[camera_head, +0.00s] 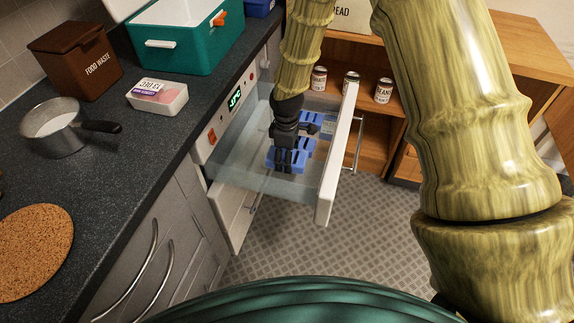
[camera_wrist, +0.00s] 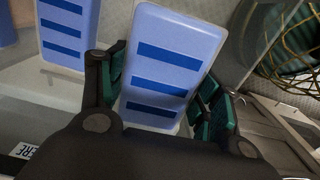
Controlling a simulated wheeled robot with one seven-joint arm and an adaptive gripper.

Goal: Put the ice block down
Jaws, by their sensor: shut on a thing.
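My gripper (camera_head: 288,166) reaches down into an open, clear-sided drawer (camera_head: 240,173). It is shut on a light blue ice block with darker blue stripes, which stands between the fingers in the wrist view (camera_wrist: 168,52). In the head view the fingers partly cover this ice block (camera_head: 274,160). Another striped ice block (camera_wrist: 68,32) is beside it on the left in the wrist view. More blue blocks (camera_head: 311,119) lie behind my gripper in the drawer. I cannot tell whether the held block touches the drawer floor.
The drawer's white front (camera_head: 338,160) stands out over the tiled floor. On the dark counter are a green cooler (camera_head: 190,45), a food waste bin (camera_head: 78,60), a meat tray (camera_head: 157,97), a saucepan (camera_head: 57,128) and a cork mat (camera_head: 35,250). Cans (camera_head: 383,91) stand on a wooden shelf behind.

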